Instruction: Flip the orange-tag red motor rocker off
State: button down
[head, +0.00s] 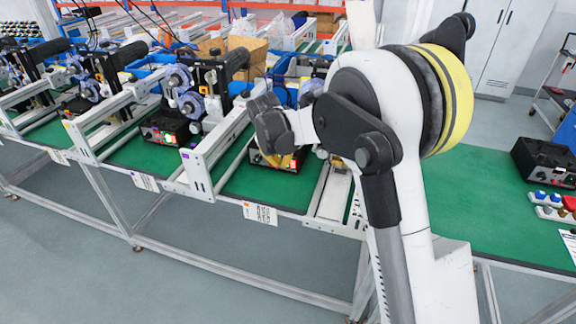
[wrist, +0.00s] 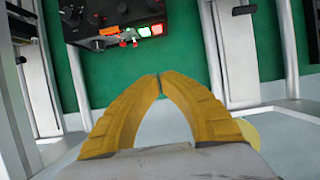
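The black control box (wrist: 90,22) of the orange-tag station is at the top of the wrist view. Its face carries a lit red rocker (wrist: 157,29), a lit green rocker (wrist: 144,31) beside it, an orange label (wrist: 109,31) and small red toggles (wrist: 125,37). In the head view the red light (head: 293,168) shows just right of my gripper (head: 279,160), which hides part of the box. An orange tag (head: 247,205) is on the bench's front edge. My gripper's yellow fingers meet at the tips (wrist: 158,77), empty and apart from the rocker in the wrist picture.
Aluminium rails (wrist: 240,70) flank the green mat (wrist: 185,60). Similar stations with black boxes (head: 165,130) stand to the left. Another black box (head: 545,160) and several small coloured parts (head: 548,203) are on the right of the bench.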

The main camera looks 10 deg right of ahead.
aim_at(293, 165)
jog(key=b+x, duration=0.3)
jog(key=x, duration=0.6)
jog(key=shift+d+f+b, duration=0.1)
jog(key=shift+f+b, duration=0.15)
jog(key=shift+b, duration=0.05)
jog(key=w, duration=0.1)
jog(key=w+d+b, duration=0.1)
jog(key=shift+w+d, duration=0.3)
jog(key=shift+w, duration=0.1)
jog(key=shift+w+d+r, duration=0.1)
jog(key=shift+w+d, duration=0.15)
jog(key=shift+w, duration=0.2)
